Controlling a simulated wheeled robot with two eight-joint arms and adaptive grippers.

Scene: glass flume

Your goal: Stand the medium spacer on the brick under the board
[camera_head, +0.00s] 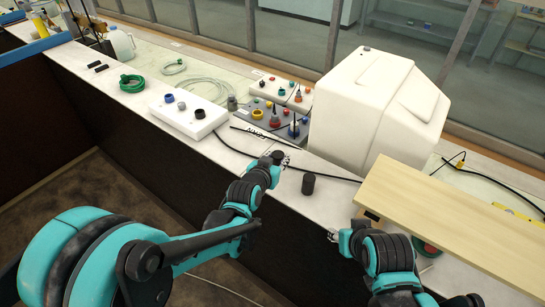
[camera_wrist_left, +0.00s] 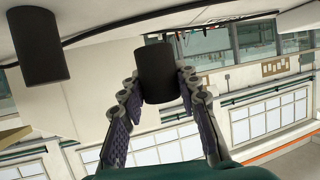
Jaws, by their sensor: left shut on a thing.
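A dark cylindrical spacer (camera_head: 278,155) is held by my left gripper (camera_head: 276,162) over the bench; in the left wrist view the spacer (camera_wrist_left: 158,72) sits between both fingers. A second dark spacer (camera_head: 308,183) stands upright on the bench just right of it and shows at the upper left of the wrist view (camera_wrist_left: 38,47). I cannot tell from their sizes which is medium. The pale wooden board (camera_head: 450,215) lies raised at the right. A small block (camera_head: 371,215) shows under its left end; I cannot tell if it is the brick. My right gripper (camera_head: 333,235) is below that end, its fingers unclear.
A large white machine (camera_head: 375,105) stands behind the spacers and board. A black cable (camera_head: 240,155) runs along the bench. A white box with knobs (camera_head: 188,112) and a grey panel (camera_head: 265,118) are to the left.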

